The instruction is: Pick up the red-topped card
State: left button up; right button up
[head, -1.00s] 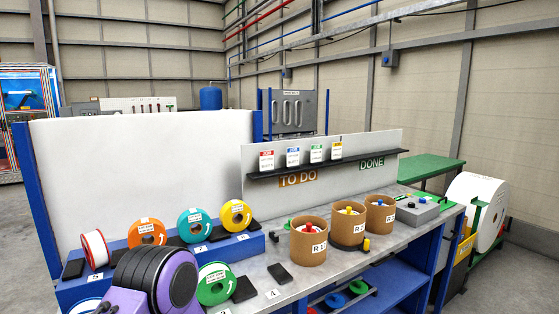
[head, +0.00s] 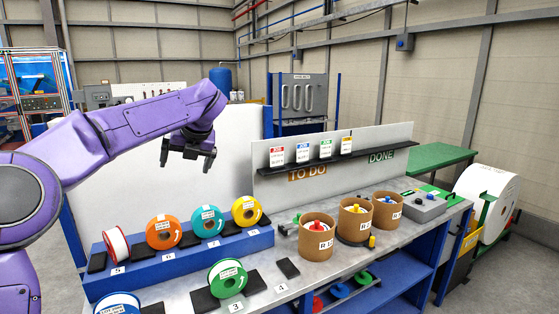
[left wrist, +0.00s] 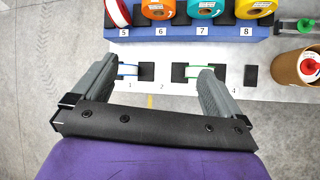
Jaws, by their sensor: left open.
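The red-topped card (head: 277,155) stands at the left end of the dark ledge on the white board, above the TO DO label. Blue-topped (head: 303,153), green-topped (head: 326,149) and yellow-topped (head: 346,146) cards stand to its right on the same ledge. My left gripper (head: 198,164) is raised above the bench, left of the red-topped card and apart from it. Its jaws are open and empty. In the left wrist view its two fingers (left wrist: 150,88) are spread over the bench, and no card shows there. My right gripper is not in view.
A blue stepped rack (head: 185,255) holds several coloured spools. Three brown tubs (head: 316,240) stand on the bench below the board. A grey control box (head: 424,206) sits at the right end. The space between my left gripper and the cards looks clear.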

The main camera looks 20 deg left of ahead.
aim_at(276, 154)
jog(key=i, duration=2)
